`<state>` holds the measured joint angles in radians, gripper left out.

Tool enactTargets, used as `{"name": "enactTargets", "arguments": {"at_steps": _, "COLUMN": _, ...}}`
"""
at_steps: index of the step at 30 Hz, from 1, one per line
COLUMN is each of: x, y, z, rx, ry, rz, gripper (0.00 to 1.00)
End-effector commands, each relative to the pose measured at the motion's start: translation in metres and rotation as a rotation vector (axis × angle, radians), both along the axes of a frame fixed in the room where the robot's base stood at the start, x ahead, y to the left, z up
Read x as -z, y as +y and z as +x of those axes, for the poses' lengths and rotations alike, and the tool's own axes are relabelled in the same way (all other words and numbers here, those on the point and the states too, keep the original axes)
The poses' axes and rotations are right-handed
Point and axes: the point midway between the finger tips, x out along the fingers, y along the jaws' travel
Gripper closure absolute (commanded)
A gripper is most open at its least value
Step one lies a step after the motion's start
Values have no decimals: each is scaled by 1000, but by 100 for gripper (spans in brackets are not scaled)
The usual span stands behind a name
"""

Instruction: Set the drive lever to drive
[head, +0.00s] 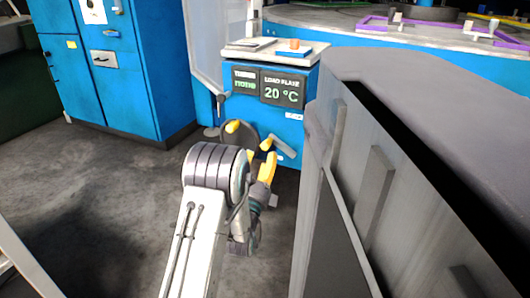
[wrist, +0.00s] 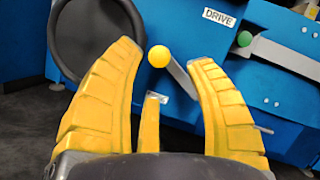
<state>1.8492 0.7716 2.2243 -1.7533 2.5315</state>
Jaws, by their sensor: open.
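In the wrist view a lever with a yellow ball knob (wrist: 158,57) has a grey arm (wrist: 182,78) slanting down right.
A black handwheel (wrist: 98,40) is close behind the left finger. The blue machine (head: 240,108) carries a screen (head: 282,89) reading LOAD PLATE 20 °C. A large grey housing (head: 410,180) stands close on the right. Open floor (head: 90,200) lies left.

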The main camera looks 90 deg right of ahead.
Motion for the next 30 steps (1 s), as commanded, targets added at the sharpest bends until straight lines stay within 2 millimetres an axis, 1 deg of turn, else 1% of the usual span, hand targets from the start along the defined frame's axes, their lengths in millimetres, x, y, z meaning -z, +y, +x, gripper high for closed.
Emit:
{"name": "enactTargets", "arguments": {"at_steps": 6, "x": -4, "y": -22, "z": -5, "rx": -1, "ry": 2, "rz": -3, "gripper": 51}}
{"name": "enactTargets", "arguments": {"at_steps": 9, "x": -10, "y": -30, "z": -8, "rx": -1, "ry": 2, "rz": -2, "gripper": 51}}
{"name": "enactTargets", "arguments": {"at_steps": 15, "x": -15, "y": -43, "z": -11, "rx": -2, "ry": 2, "rz": -1, "gripper": 51}}
{"name": "enactTargets", "arguments": {"at_steps": 20, "x": -17, "y": -47, "z": -12, "rx": -2, "ry": 1, "rz": 2, "gripper": 51}}
{"name": "enactTargets", "arguments": {"at_steps": 28, "x": -17, "y": -48, "z": -12, "rx": -2, "ry": 2, "rz": 2, "gripper": 51}}
{"name": "enactTargets", "arguments": {"at_steps": 29, "x": -17, "y": -48, "z": -13, "rx": -2, "ry": 2, "rz": 2, "gripper": 48}}
{"name": "enactTargets", "arguments": {"at_steps": 30, "x": -17, "y": -48, "z": -12, "rx": -2, "ry": 2, "rz": 2, "gripper": 51}}
